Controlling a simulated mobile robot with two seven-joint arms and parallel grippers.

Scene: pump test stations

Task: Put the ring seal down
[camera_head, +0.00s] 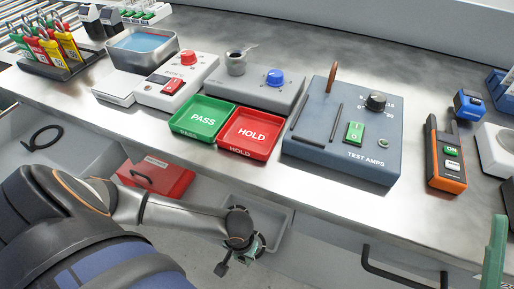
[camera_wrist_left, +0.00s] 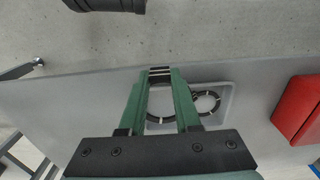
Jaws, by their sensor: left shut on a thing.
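My left gripper (camera_head: 245,250) reaches down in front of the bench, over a grey tray (camera_head: 283,222) set below the worktop. In the left wrist view its green fingers (camera_wrist_left: 160,72) are closed at the tips on the ring seal, of which only a thin dark strip shows there. Black rings (camera_wrist_left: 208,93) show in the tray, beyond and beside the fingers; I cannot tell whether one of them is part of the held seal. A green finger, seemingly of my right gripper (camera_head: 494,255), shows at the right edge, mostly cut off.
A red box (camera_head: 165,180) stands left of the tray. On the worktop are a green PASS tray (camera_head: 200,118), a red HOLD tray (camera_head: 249,132), a TEST AMPS unit (camera_head: 345,140) and an orange meter (camera_head: 446,160). A black handle (camera_head: 400,275) sticks out below.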

